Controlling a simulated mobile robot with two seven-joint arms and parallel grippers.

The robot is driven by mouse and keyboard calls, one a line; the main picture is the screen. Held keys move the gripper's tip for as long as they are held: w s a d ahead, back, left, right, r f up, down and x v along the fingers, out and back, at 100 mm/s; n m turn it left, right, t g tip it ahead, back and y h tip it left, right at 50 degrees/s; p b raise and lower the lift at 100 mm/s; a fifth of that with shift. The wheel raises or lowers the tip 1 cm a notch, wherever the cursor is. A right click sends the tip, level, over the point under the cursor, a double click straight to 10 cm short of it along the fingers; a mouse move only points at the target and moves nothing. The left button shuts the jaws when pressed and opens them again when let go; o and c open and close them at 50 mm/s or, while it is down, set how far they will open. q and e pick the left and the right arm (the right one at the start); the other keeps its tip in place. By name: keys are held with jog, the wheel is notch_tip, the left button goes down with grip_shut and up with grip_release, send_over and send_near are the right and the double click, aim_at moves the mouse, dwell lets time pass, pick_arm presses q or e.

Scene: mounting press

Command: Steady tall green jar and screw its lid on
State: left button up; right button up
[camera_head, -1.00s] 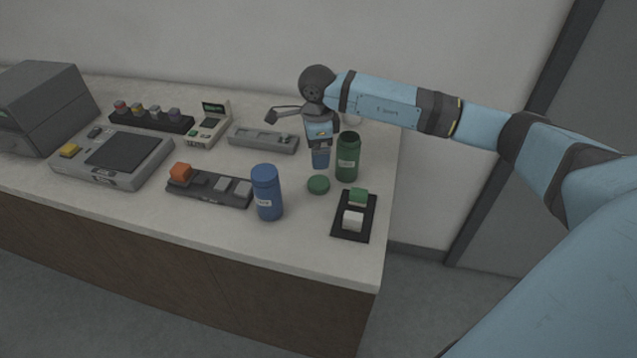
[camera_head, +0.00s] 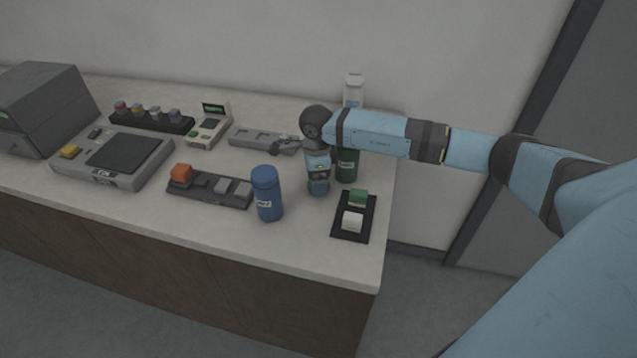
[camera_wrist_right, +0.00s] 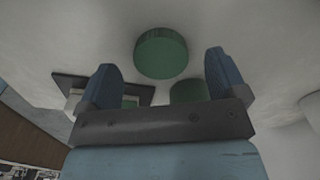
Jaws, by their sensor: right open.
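The tall green jar (camera_head: 347,167) stands upright and open-topped near the bench's right end, its upper part hidden by my right arm. In the wrist view, part of a green body that looks like the jar (camera_wrist_right: 188,92) shows beyond the gripper. The round green lid (camera_wrist_right: 161,52) lies flat on the bench. In the head view it is hidden behind my right gripper (camera_head: 318,189). The right gripper points down, open and empty, its two blue fingers (camera_wrist_right: 164,80) apart, with the lid beyond them. My left gripper is not in view.
A blue jar (camera_head: 267,195) stands left of the gripper. A black tray (camera_head: 341,232) with a green and a white block lies in front at right. A white bottle (camera_head: 354,91) stands behind. Small instruments fill the bench to the left.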

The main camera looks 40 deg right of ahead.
notch_tip(320, 180, down, 2)
jog(key=shift+f, duration=0.1)
jog(key=c, duration=1)
notch_tip(320, 180, up, 20)
jog(key=shift+r+b, duration=0.1)
jog(key=shift+b, duration=0.3)
